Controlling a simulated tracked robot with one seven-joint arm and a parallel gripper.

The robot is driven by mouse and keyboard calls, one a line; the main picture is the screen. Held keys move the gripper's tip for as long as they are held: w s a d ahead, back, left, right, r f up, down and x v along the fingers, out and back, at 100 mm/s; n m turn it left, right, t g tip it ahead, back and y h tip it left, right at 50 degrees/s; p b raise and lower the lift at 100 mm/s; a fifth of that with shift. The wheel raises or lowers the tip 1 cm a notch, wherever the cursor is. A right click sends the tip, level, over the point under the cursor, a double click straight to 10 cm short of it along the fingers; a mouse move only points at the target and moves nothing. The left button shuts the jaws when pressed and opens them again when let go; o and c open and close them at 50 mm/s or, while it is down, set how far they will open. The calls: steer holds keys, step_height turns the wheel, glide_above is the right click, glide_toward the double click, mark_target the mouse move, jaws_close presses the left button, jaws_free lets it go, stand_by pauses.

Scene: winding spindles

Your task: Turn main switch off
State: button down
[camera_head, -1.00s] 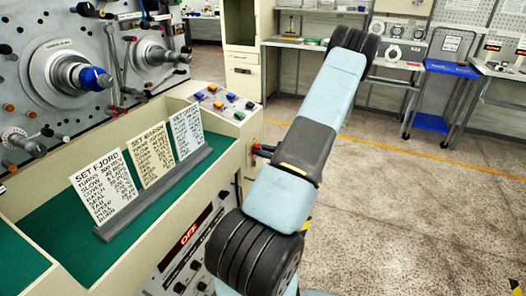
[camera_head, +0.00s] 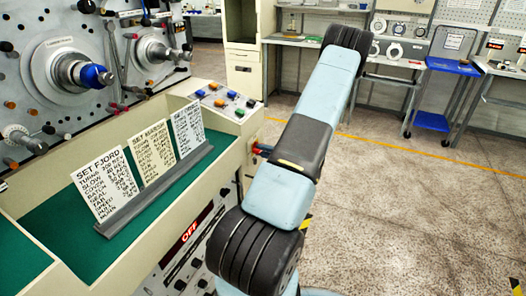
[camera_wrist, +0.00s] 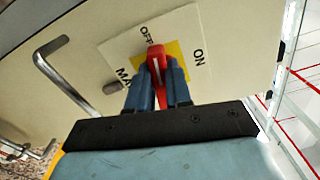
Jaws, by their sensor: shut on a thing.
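The main switch's red handle (camera_wrist: 157,68) sits on a cream plate (camera_wrist: 188,32) with a yellow patch, in the wrist view. The plate is marked OFF above the handle, ON to the right and a partly hidden word starting MA to the left. The handle's far end points toward OFF. My gripper (camera_wrist: 160,74) has its two blue fingers closed on the handle, one on each side. In the head view my gripper (camera_head: 261,149) is at the end face of the cream console (camera_head: 232,160), largely hidden by my arm. A red OFF display (camera_head: 190,231) shows on the console front.
A bent metal handle (camera_wrist: 62,75) is left of the switch plate. Three set cards (camera_head: 150,155) stand in the console's green tray. Spindles and knobs fill the wall panel at left. Open floor (camera_head: 400,220) lies to the right.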

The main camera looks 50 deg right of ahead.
steer(key=shift+a+f+n, duration=0.15)
steer(key=shift+f+n, duration=0.1)
steer(key=shift+n, duration=0.75)
steer(key=c, duration=1.3)
jaws_free()
steer(key=shift+f, duration=0.1)
steer(key=shift+o, duration=1.3)
steer(key=v, duration=1.4)
steer(key=shift+w+r, duration=0.2)
